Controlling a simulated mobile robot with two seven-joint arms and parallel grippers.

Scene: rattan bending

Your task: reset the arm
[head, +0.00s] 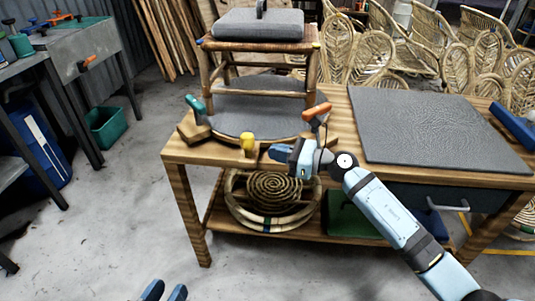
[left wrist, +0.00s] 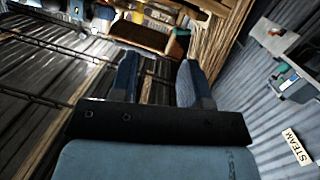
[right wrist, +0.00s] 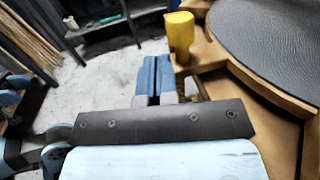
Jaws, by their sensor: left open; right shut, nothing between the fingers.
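My left gripper (head: 164,291) shows only its two blue fingertips at the bottom edge of the head view. They are apart, and the left wrist view (left wrist: 158,78) shows nothing between them. My right gripper (head: 279,153) is over the front edge of the wooden workbench (head: 185,151), just right of a yellow knob (head: 247,141). In the right wrist view its blue fingers (right wrist: 154,75) are together and empty, with the yellow knob (right wrist: 180,35) beyond them to the right. I cannot tell whether they touch it.
A rattan frame with a grey cushion (head: 258,25) stands on a grey pad in a wooden jig on the bench. An orange-handled clamp (head: 317,112) and a teal-handled clamp (head: 195,104) flank it. A grey mat (head: 430,130) covers the bench's right.

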